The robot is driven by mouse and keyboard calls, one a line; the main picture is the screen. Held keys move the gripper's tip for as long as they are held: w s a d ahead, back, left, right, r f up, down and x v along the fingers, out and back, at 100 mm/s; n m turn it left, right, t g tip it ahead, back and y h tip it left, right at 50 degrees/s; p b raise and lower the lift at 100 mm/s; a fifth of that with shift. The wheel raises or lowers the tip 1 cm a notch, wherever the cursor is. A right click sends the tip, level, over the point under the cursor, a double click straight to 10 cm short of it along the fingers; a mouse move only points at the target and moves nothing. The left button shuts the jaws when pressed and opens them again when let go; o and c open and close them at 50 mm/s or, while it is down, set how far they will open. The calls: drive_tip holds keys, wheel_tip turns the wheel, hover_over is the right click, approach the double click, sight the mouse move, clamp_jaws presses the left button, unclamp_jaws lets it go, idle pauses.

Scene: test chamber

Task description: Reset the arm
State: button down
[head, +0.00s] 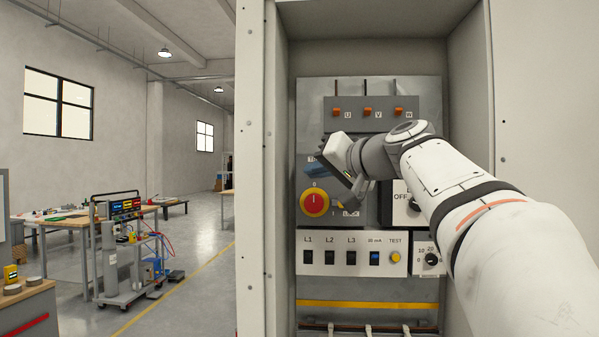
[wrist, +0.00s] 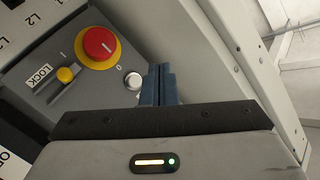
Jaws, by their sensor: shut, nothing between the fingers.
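My gripper (head: 314,169) is in front of the upper left part of the control panel inside the open cabinet. Its two blue fingers show side by side in the wrist view (wrist: 159,80), closed together with nothing between them. In the wrist view the fingertips are beside a round white button and close to the red knob (wrist: 99,44) on its yellow ring. The red knob also shows in the head view (head: 314,202), just below the gripper. My arm reaches in from the lower right and hides part of the panel.
The cabinet's left wall (head: 275,120) stands close to the gripper. A yellow lock tab (wrist: 67,75) sticks out of the panel. Below is a row of breaker switches (head: 350,257). A cart (head: 125,250) and workbenches stand to the left, with open floor (head: 205,280) between.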

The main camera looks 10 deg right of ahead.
drive_tip(key=s+a+f+g+h, duration=0.2)
drive_tip(key=s+f+g, duration=0.15)
drive_tip(key=f, duration=0.85)
drive_tip(key=s+a+f+g+h, duration=0.1)
drive_tip(key=s+a+f+g, duration=0.2)
drive_tip(key=f, duration=0.9)
drive_tip(key=s+d+f+n+g+h, duration=0.1)
drive_tip(key=s+f+g+h, duration=0.1)
drive_tip(key=s+f, duration=0.7)
drive_tip(key=s+d+f+n+g+h, duration=0.1)
drive_tip(key=s+d+f+g+h, duration=0.1)
drive_tip(key=s+f, duration=0.8)
wheel_tip(320, 180, down, 5)
drive_tip(key=shift+s+d+r+g, duration=0.15)
drive_tip(key=shift+s+d+g, duration=0.15)
drive_tip(key=shift+g, duration=0.45)
